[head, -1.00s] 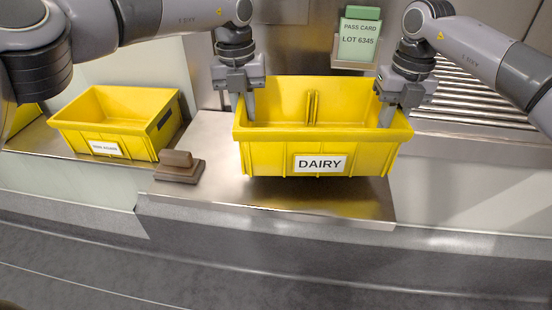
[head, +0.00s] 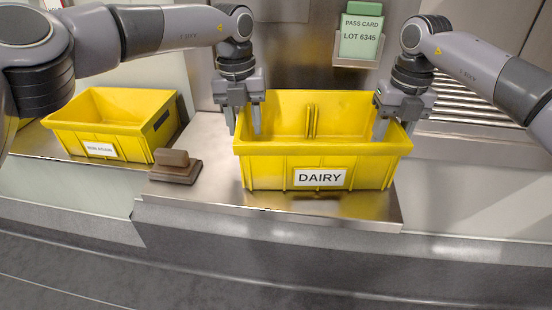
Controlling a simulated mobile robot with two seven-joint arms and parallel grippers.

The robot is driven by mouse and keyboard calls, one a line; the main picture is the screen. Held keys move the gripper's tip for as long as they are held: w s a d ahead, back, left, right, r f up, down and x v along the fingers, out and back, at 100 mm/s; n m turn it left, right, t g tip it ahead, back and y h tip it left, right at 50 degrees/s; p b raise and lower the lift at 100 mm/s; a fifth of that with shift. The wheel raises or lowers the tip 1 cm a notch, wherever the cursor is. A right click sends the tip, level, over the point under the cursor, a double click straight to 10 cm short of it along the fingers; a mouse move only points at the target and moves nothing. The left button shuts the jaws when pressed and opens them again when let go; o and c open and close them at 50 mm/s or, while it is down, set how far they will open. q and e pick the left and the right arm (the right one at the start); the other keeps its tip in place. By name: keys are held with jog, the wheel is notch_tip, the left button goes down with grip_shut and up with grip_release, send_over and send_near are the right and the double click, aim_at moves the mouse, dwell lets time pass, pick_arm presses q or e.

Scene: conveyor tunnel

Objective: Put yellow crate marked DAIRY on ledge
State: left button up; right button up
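The yellow crate marked DAIRY (head: 270,168) sits upright on the steel ledge (head: 210,200), its label facing me. It looks empty. My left gripper (head: 243,128) is open at the crate's left wall, one finger inside and one outside, with a gap between finger and wall. My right gripper (head: 393,130) is at the right wall, its inner finger standing clear of the wall inside the crate. Its outer finger is partly hidden behind the rim, but the gripper looks open.
Another yellow crate (head: 75,137) with a white label stands at the left. A brown block-like object (head: 175,168) lies between the crates. A green pass card marked LOT 6345 (head: 360,38) is in a holder at the back. A roller conveyor (head: 470,105) is at the back right.

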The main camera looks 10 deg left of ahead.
pick_arm(q)
jog(key=r, duration=1.2)
jog(key=shift+a, duration=0.3)
pick_arm(e)
jog(key=r, duration=1.2)
jog(key=shift+d, duration=0.25)
